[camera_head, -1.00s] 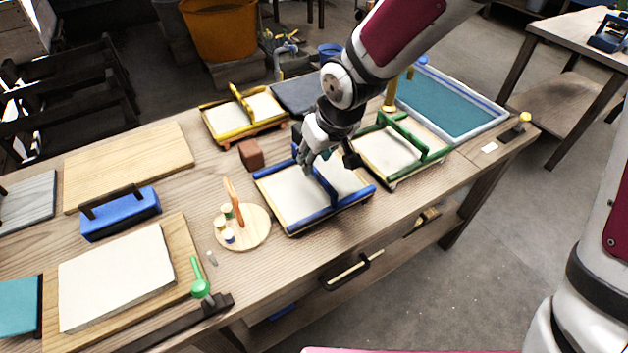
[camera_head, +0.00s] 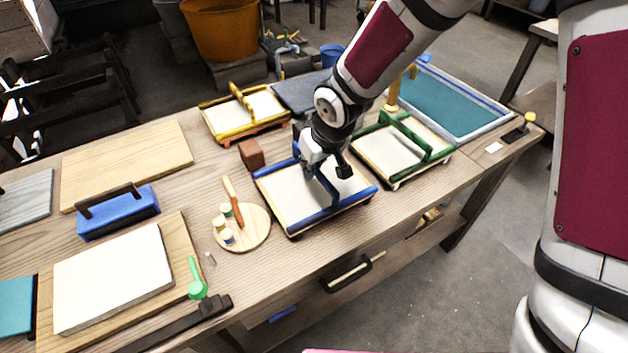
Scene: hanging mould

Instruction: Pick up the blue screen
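The blue screen (camera_head: 287,196) lies flat on the wooden table, a pale mesh in a frame with blue front and back edges and a blue handle bar across its middle. My gripper (camera_head: 329,179) is above the screen, at the blue handle bar, with its fingers spread apart on either side of the bar as far as I can see. The fingertips hide part of the handle and the screen's back edge. I cannot tell whether a finger touches the bar.
A green screen (camera_head: 385,159) stands close at the right and a yellow screen (camera_head: 226,121) behind left. A brown block (camera_head: 251,154) sits near the blue screen's back left corner. A round board (camera_head: 256,228) with small jars is at its left. A blue-rimmed tray (camera_head: 480,130) is farther right.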

